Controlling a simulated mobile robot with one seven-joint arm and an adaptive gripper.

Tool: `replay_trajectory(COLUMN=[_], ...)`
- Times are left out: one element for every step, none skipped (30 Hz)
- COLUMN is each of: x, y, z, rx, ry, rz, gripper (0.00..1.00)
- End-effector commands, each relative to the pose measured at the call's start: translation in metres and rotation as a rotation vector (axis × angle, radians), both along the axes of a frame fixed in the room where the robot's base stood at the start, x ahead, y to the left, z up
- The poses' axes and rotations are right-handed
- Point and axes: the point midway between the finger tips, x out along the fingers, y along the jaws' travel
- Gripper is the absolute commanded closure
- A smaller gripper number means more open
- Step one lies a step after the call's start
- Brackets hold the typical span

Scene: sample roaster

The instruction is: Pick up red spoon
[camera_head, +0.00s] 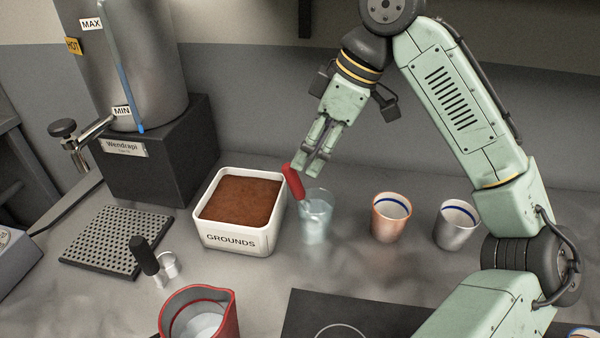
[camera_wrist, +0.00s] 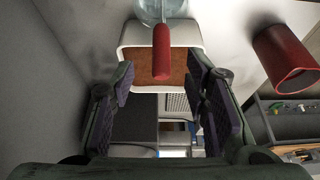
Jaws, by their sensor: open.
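The red spoon (camera_head: 293,181) leans in a clear glass (camera_head: 316,222), its red handle sticking up past the rim toward the upper left. In the wrist view the red handle (camera_wrist: 161,52) points toward the space between my fingers, with the glass (camera_wrist: 160,8) at the top edge. My gripper (camera_head: 307,168) is open and empty, close by the top of the handle in the head view. In the wrist view its fingers (camera_wrist: 160,85) stand apart on either side of the handle's line. Whether they touch it I cannot tell.
A white GROUNDS tub (camera_head: 240,240) stands just left of the glass. A copper cup (camera_head: 390,222) and a steel cup (camera_head: 455,230) stand to the right. A red jug (camera_head: 225,318) is in front, and a water boiler (camera_head: 145,60) is at the back left.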

Motion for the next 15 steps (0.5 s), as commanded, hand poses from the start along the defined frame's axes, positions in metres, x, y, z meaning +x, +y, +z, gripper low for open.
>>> replay_trajectory(x=[-0.001,-0.001,-0.001,-0.001,-0.001,-0.001,-0.001,-0.001,0.0,0.0,-0.001,-0.001,-0.002,-0.002,-0.002], y=[-0.002,-0.002,-0.001,-0.001,0.001,0.002,0.003,0.005,0.006,0.006,0.007,0.008,0.01,0.011,0.013], z=[-0.001,-0.002,-0.004,-0.007,-0.01,-0.014,-0.017,-0.02,-0.023,-0.026,-0.03,-0.035,-0.04,-0.044,-0.051], rx=[-0.002,-0.004,-0.006,-0.006,-0.006,-0.005,-0.006,-0.006,-0.005,-0.006,-0.007,-0.006,-0.006,-0.006,-0.005], ry=[0.003,0.005,0.007,0.007,0.007,0.006,0.007,0.006,0.005,0.006,0.006,0.007,0.007,0.007,0.008], rz=[-0.001,-0.002,-0.002,-0.002,-0.002,-0.002,-0.002,-0.001,-0.003,-0.003,-0.003,-0.002,-0.002,-0.002,-0.003], gripper=[0.58,0.58,0.58,0.58,0.58,0.58,0.58,0.58,0.58,0.58,0.58,0.58,0.58,0.58,0.58])
